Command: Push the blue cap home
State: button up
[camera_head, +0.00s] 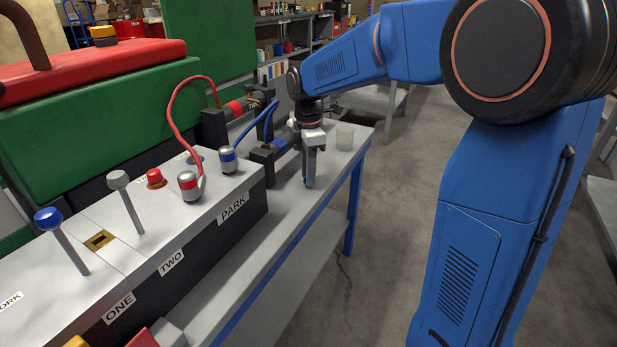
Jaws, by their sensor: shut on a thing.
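A blue-banded cylindrical piece, which I take for the blue cap (281,146), lies level at a dark bracket (263,156) on the bench. My gripper (309,183) points down at the right end of this piece. Its jaws are shut on it, but the grip and that end are largely hidden behind the fingers. I cannot see how far the cap is seated. A blue cable (262,122) arches from near this piece to a blue-banded silver plug (228,160), which stands upright on the grey box (233,185) near the PARK label.
A red-banded silver plug (189,186) with a red cable (178,100) stands left of the blue-banded one. A red-banded cylinder (235,108) lies behind. Two levers (125,200) rise from the box. A pale cup (345,136) stands right of my gripper.

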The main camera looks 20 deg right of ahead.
notch_tip(320, 180, up, 8)
jog(key=shift+r, duration=0.15)
jog(key=shift+s+r, duration=0.5)
jog(key=shift+s, duration=3.05)
notch_tip(320, 180, up, 25)
jog(key=a, duration=3.1)
jog(key=shift+a+f, duration=0.15)
jog(key=shift+a, duration=0.2)
